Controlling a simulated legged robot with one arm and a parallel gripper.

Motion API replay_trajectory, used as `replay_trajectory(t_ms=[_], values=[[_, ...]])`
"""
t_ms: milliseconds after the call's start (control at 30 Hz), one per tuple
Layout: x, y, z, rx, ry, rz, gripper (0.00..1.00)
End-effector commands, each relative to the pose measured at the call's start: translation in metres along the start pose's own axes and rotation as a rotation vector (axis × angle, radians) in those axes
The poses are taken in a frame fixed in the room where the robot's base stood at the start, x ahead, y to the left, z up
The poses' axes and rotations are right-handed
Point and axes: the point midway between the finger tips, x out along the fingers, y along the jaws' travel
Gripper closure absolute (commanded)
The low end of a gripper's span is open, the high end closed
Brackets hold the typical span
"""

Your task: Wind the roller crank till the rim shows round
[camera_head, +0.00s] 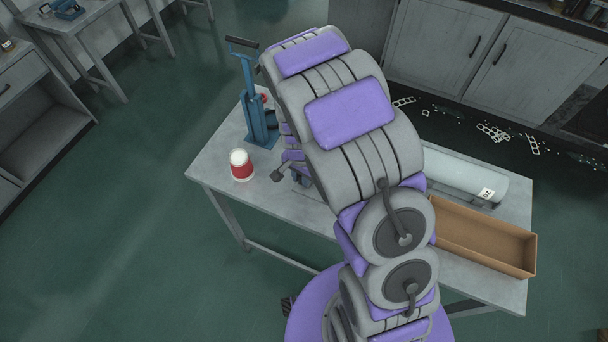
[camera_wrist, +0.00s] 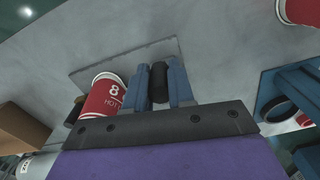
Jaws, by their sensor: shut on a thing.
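In the wrist view my gripper (camera_wrist: 160,75) has its two blue fingers closed on a dark knob (camera_wrist: 158,84), which looks like the crank's grip. A red paper cup (camera_wrist: 103,97) with a white "8 HOT" mark lies tilted just left of the fingers. A pale edge shows at its upper end; whether that rim is evenly round cannot be told. My gripper's base hides the cup's lower part. In the head view my arm covers most of the roller, and only a small dark and blue part (camera_head: 300,174) shows beside it.
A red cup with a white top (camera_head: 241,166) stands near the table's left edge. A blue lever press (camera_head: 258,112) stands behind it. A grey cylinder (camera_head: 465,176) and an open brown box (camera_head: 485,257) lie to the right of my arm. Bare table (camera_head: 217,173) shows at left.

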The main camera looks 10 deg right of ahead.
Motion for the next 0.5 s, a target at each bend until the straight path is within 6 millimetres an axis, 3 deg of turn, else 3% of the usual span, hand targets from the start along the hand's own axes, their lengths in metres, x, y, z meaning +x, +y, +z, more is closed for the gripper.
replay_trajectory(t_ms=[500], values=[[0.0000, -0.0043, 0.0002, 0.139, 0.000, 0.000, 1.00]])
